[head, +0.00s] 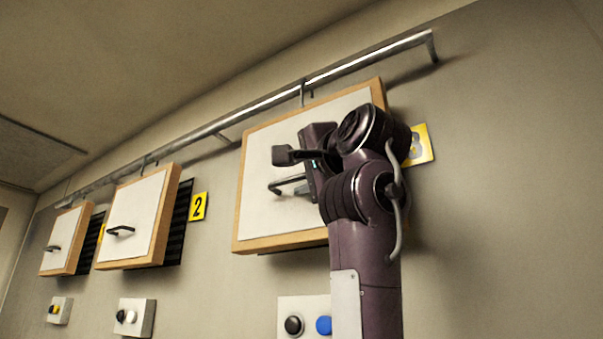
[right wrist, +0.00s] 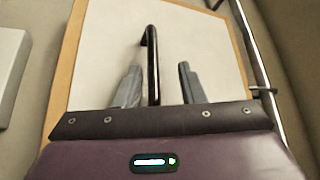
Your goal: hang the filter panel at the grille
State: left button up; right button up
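The filter panel (head: 262,160) at the right has a white face, a wooden frame and a black bar handle (head: 287,184). Its hook (head: 303,94) reaches up to the metal rail, where the panel appears to hang, tilted in the picture. My right gripper (head: 288,170) is in front of the panel at the handle. In the right wrist view, its two fingers (right wrist: 160,85) are apart on either side of the handle (right wrist: 152,50), with gaps showing. No grille shows behind this panel; the panel and my arm cover that area. My left gripper is not in view.
The rail (head: 260,105) runs along the wall above. Two similar panels (head: 137,215) (head: 64,240) hang to the left before dark grilles (head: 179,222). Yellow number plates (head: 198,207) and button boxes (head: 136,317) are on the wall. Plate 3 (head: 423,143) is partly behind my arm.

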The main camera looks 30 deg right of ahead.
jog(key=shift+s+f, duration=0.1)
jog(key=shift+f, duration=0.05)
jog(key=b+v, duration=0.4)
jog(key=v, duration=0.3)
jog(key=shift+s, duration=0.3)
jog(key=shift+w, duration=0.1)
